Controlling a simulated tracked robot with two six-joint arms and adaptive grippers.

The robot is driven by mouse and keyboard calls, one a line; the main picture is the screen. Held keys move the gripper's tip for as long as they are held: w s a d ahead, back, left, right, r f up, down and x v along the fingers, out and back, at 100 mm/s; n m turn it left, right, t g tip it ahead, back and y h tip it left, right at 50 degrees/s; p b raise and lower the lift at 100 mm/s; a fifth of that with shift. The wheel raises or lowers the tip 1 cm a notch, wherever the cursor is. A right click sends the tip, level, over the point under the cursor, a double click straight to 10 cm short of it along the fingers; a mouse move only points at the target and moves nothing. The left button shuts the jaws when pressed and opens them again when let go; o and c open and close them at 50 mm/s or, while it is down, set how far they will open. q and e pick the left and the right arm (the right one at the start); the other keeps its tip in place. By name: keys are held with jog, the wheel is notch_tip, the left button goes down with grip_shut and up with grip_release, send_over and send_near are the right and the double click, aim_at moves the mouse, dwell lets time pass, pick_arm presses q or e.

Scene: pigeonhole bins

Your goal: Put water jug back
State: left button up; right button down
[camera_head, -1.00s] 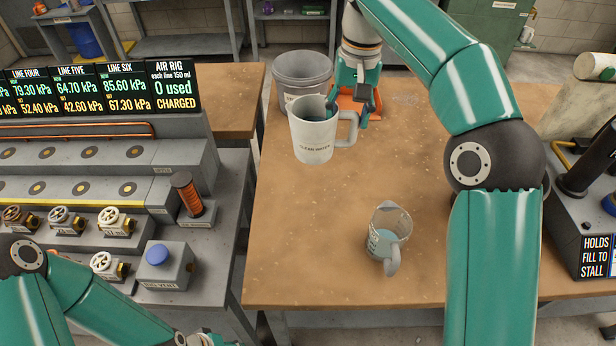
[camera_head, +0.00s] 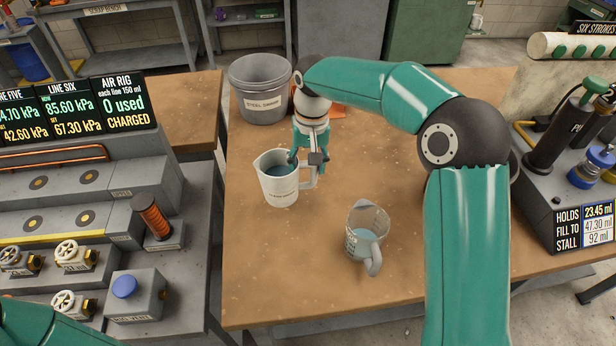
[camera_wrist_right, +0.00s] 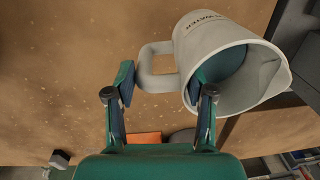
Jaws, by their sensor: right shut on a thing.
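The white water jug (camera_head: 280,187), marked CLEAN WATER, is upright with blue-green water inside. It is at the left-middle of the wooden bench (camera_head: 290,265); I cannot tell whether its base touches the top. My right gripper (camera_head: 305,163) is shut on the jug at its handle side. In the right wrist view, the handle of the jug (camera_wrist_right: 212,42) lies between the fingertips of my right gripper (camera_wrist_right: 167,88), one finger outside the handle and the other overlapping the jug's mouth. My left gripper is out of view; only part of that arm shows at the lower left.
A clear measuring jug (camera_head: 367,232) with some water stands front-right of the jug. A grey bucket (camera_head: 261,100) stands behind, with an orange object (camera_head: 325,110) beside it. A pump unit (camera_head: 560,165) is at the right, the valve rig (camera_head: 95,205) at the left.

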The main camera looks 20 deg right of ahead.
aim_at(307, 186)
jog(key=shift+f, duration=2.25)
jog(key=shift+f, duration=0.1)
jog(key=shift+c, duration=2)
grip_release()
jog(key=shift+s, duration=0.1)
jog(key=r, duration=1.2)
jog(key=shift+s+d+r, duration=0.1)
jog(key=shift+d, duration=0.25)
